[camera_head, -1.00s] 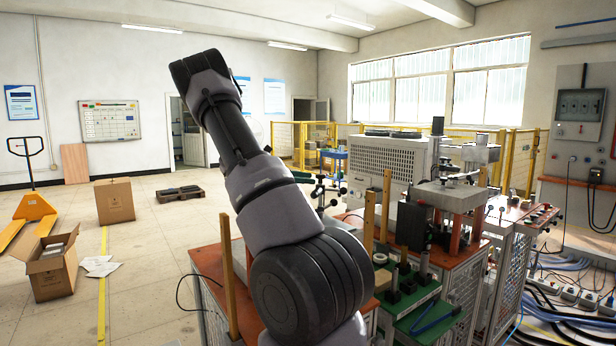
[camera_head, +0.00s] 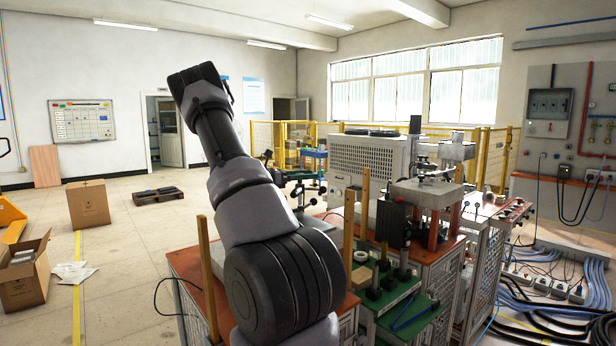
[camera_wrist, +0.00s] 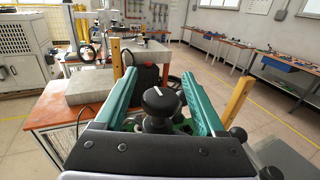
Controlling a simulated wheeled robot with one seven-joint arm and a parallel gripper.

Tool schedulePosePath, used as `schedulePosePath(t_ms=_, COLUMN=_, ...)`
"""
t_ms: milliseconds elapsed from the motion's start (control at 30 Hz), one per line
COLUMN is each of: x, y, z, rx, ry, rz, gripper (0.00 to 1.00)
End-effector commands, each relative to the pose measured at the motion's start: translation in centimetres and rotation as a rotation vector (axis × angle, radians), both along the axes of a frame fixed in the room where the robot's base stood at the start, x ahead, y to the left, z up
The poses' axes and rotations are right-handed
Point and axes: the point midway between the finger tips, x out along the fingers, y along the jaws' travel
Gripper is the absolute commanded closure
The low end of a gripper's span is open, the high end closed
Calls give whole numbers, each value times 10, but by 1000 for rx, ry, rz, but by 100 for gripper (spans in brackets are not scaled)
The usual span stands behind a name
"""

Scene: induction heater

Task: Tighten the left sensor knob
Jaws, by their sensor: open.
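A round black knob (camera_wrist: 160,101) with a white line on its top shows in the wrist view, between the fingers and close in front of the palm. My gripper (camera_wrist: 156,77) has two green fingers spread apart, one on each side of the knob. I see a gap beside the knob, and nothing is clamped. The pictures do not settle whether it is the left sensor knob. In the head view my arm rises from the lower middle, and I cannot make out the fingers or a sensor knob there.
The orange-topped bench (camera_head: 186,264) has upright wooden posts (camera_head: 208,284) near my arm. A green tray (camera_head: 413,318) and a press-like machine (camera_head: 427,193) stand to the right. Cables (camera_head: 568,300) cover the floor at far right. Open floor lies left, with cardboard boxes (camera_head: 88,205).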

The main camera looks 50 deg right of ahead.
Motion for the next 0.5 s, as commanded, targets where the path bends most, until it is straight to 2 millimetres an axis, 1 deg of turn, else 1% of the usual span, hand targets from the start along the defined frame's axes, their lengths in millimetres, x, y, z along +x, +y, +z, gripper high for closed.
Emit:
schedulePosePath(t_ms=100, x=-2, y=-3, z=0, rx=0, ry=-1, rz=-1, gripper=28)
schedulePosePath(t_ms=300, x=-2, y=-3, z=0, rx=0, ry=-1, rz=0, gripper=28)
schedulePosePath(t_ms=333, x=-2, y=-3, z=0, rx=0, ry=-1, rz=0, gripper=32)
schedulePosePath(t_ms=367, x=-2, y=-3, z=0, rx=0, ry=-1, rz=0, gripper=43)
schedulePosePath(t_ms=400, x=-2, y=-3, z=0, rx=0, ry=-1, rz=0, gripper=59)
schedulePosePath(t_ms=467, x=-2, y=-3, z=0, rx=0, ry=-1, rz=0, gripper=82)
schedulePosePath(t_ms=500, x=-2, y=-3, z=0, rx=0, ry=-1, rz=0, gripper=97)
